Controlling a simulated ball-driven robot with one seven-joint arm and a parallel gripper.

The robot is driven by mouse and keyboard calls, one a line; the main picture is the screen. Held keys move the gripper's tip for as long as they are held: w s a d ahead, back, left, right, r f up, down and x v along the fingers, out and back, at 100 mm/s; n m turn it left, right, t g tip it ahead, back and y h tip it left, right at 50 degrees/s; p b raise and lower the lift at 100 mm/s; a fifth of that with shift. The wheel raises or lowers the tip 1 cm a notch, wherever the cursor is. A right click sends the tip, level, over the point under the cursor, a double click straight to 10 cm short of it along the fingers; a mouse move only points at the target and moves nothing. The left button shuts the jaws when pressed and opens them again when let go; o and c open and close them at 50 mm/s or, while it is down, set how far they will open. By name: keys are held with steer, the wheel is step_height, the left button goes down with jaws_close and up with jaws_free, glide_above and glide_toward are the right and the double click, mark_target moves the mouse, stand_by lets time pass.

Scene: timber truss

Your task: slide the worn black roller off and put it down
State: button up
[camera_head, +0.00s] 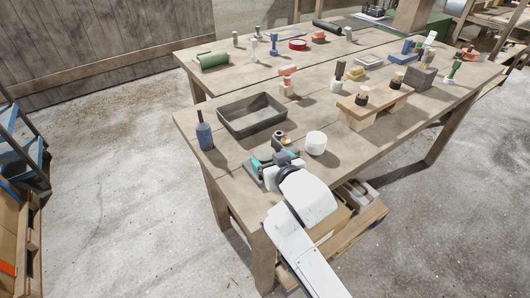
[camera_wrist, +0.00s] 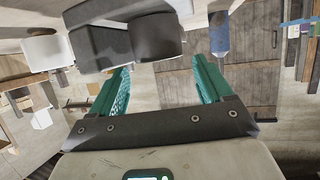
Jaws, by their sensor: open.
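My gripper (camera_head: 272,154) is over the near left edge of the workbench, with its teal fingers apart. In the wrist view my gripper (camera_wrist: 156,84) is open, and nothing is clasped between the fingers. A dark, rounded block-like thing, seemingly the worn black roller (camera_wrist: 155,38), shows just beyond the fingertips, with another dark part (camera_wrist: 100,48) beside it. I cannot tell whether the fingers touch it. In the head view a small dark thing (camera_head: 279,143) beside the fingers is mostly hidden by my gripper. Another black roller (camera_head: 327,27) lies at the back of the bench.
A grey tray (camera_head: 224,124) stands just beyond my gripper. A blue bottle (camera_head: 205,136) is to the left, and a white cylinder (camera_head: 316,143) is close on the right. A wooden stand (camera_head: 355,115) with dark pieces is further right. Bare bench top (camera_head: 330,174) shows right of my gripper.

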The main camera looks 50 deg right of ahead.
mark_target(265, 154)
steer(key=shift+x, duration=2.7)
jaws_close()
steer(key=shift+r+p, duration=2.85)
steer(key=shift+r, duration=0.2)
steer(key=shift+s+f, duration=0.1)
